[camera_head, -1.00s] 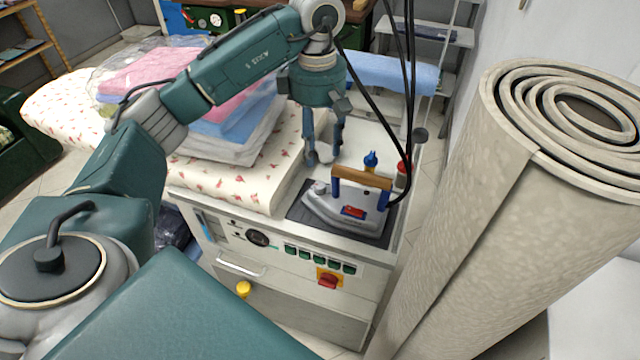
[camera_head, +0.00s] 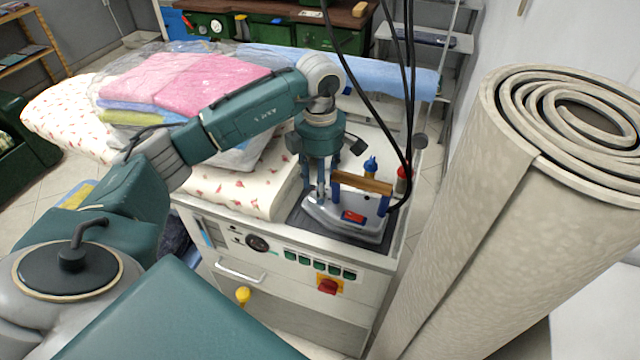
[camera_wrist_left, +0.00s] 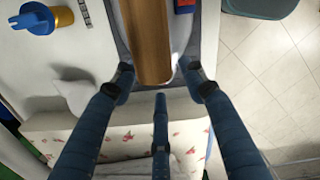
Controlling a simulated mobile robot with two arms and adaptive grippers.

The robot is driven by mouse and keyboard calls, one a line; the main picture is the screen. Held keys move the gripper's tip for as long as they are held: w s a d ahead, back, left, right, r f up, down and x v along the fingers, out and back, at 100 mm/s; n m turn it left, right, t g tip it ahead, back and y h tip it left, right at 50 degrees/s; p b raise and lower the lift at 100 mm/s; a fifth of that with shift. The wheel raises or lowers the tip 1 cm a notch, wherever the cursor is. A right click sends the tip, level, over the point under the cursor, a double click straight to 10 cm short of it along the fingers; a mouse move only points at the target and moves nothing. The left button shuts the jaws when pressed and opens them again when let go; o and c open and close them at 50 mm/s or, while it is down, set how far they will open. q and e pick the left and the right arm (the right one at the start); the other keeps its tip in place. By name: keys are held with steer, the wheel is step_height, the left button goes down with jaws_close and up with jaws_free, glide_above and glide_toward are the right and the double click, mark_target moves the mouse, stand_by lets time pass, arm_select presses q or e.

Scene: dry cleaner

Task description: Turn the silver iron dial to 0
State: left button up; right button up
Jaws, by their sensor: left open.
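The silver iron (camera_head: 345,222) stands on a dark pad (camera_head: 296,217) at the right of the ironing station's top. Its wooden handle (camera_head: 362,182) runs across it on blue posts, and it shows large in the left wrist view (camera_wrist_left: 151,42). My left gripper (camera_head: 320,192) points down over the iron's left end, beside the handle. Its three fingers are spread in the left wrist view (camera_wrist_left: 160,90), open, with nothing seen held. The dial is hidden behind the fingers in the head view, and its setting cannot be read. My right gripper is not in view.
Black cables (camera_head: 411,90) hang to the iron's right. A blue-topped yellow fitting (camera_head: 371,166) and a red-capped item (camera_head: 403,178) stand behind it. Folded pink cloth (camera_head: 190,80) lies left on the patterned padding. A large rolled carpet (camera_head: 500,210) stands at right.

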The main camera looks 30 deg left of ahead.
arm_select(q)
steer(key=shift+f, duration=0.65)
jaws_close()
steer(key=shift+n, duration=1.6)
jaws_free()
step_height(320, 180, up, 12)
